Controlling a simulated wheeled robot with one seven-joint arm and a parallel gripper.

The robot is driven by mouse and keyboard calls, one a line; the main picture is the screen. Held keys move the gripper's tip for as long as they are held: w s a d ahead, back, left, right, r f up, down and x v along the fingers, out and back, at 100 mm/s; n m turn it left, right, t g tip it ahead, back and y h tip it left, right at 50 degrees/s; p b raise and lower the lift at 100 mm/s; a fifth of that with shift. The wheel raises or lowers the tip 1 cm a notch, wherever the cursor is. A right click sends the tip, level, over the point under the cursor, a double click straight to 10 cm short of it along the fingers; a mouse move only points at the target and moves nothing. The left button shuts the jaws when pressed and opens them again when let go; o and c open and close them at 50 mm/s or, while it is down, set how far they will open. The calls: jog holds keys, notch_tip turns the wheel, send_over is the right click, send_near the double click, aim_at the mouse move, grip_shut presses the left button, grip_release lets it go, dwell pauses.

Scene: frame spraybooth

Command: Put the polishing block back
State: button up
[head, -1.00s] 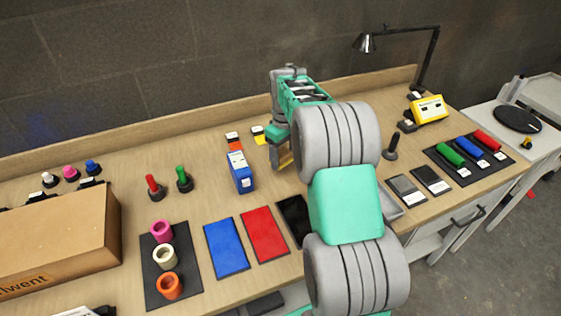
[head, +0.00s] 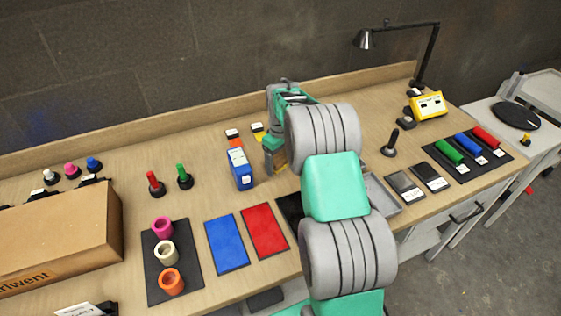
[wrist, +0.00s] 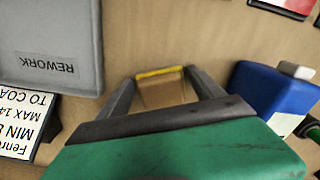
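My gripper (wrist: 164,88) points down over the back middle of the bench. In the wrist view its two fingers stand apart, with a tan block with a yellow edge (wrist: 160,73) spanning the gap and meeting both fingers; it appears held. In the head view the gripper (head: 276,160) is just right of the blue bottle, and my arm hides much of the block. Blue (head: 226,244), red (head: 265,231) and black (head: 289,207) mats lie toward the front; my arm partly covers the black one.
The blue bottle (wrist: 272,98) stands close to the right in the wrist view. A grey REWORK tray (wrist: 50,45) and a printed card (wrist: 20,125) are at the left. Orange (head: 233,138) and yellow (head: 258,131) markers lie behind the bottle. A black post (head: 390,143) stands right of my arm.

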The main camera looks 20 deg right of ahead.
aim_at(280, 160)
jog(key=shift+o, duration=0.3)
jog(key=shift+r, duration=0.5)
jog(key=s+a+r+b, duration=0.1)
jog(key=s+a+r, duration=0.1)
jog(key=r, duration=0.5)
jog(key=s+a+r, duration=0.2)
jog(key=r, duration=0.6)
jog(key=s+a+f+m+t, duration=0.1)
jog(key=s+a, duration=0.3)
jog(key=s, duration=0.7)
jog(key=s+a+f+m+t, duration=0.2)
jog(key=s+a, duration=0.3)
jog(key=s, duration=0.6)
jog(key=shift+f+m+t, duration=0.3)
jog(key=shift+f+m, duration=0.05)
jog(key=shift+m, duration=0.25)
jog(key=shift+a, duration=0.1)
